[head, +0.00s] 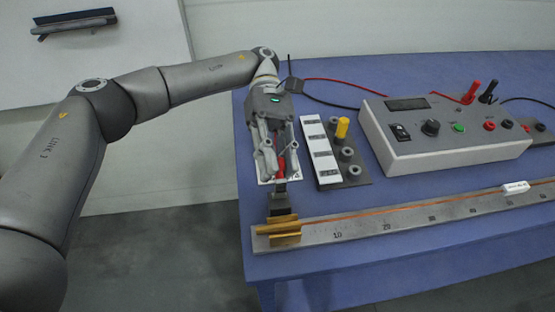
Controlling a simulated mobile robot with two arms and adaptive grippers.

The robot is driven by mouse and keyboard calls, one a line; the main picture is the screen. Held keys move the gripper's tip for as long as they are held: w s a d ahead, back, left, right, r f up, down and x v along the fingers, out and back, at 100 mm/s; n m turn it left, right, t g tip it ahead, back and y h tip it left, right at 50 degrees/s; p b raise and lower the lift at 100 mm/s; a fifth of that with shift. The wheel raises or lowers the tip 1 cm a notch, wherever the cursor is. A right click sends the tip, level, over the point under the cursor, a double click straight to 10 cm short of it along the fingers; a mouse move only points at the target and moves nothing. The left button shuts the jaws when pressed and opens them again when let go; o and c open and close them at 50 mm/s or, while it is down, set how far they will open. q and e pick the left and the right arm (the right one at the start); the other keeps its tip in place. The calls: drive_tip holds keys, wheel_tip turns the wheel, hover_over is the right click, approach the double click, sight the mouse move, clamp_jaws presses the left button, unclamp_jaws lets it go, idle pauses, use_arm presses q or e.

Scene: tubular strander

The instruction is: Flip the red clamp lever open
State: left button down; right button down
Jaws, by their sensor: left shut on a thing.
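The red clamp lever (281,168) shows as a small red part between the fingers of my left gripper (278,172). The gripper points down at the left end of the blue table and is shut on the lever. The fingers hide much of the lever, so its exact angle is hard to tell. A dark clamp part (280,197) lies just below the fingertips, above brass-coloured blocks (285,230) on the left end of the long ruler bar (400,217). My right gripper is out of view.
Right of my gripper stands a labelled rack (326,165) with a yellow peg (342,128). A grey instrument box (440,135) with knobs, plus red and black leads, sits farther right. An orange wire (420,207) runs along the bar under a white tag (515,187). The table's left edge is close.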

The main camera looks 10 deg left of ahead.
use_arm(q)
drive_tip(key=shift+f, duration=0.1)
drive_tip(key=c, duration=1.3)
unclamp_jaws()
wheel_tip(320, 180, up, 10)
drive_tip(key=shift+r, duration=0.1)
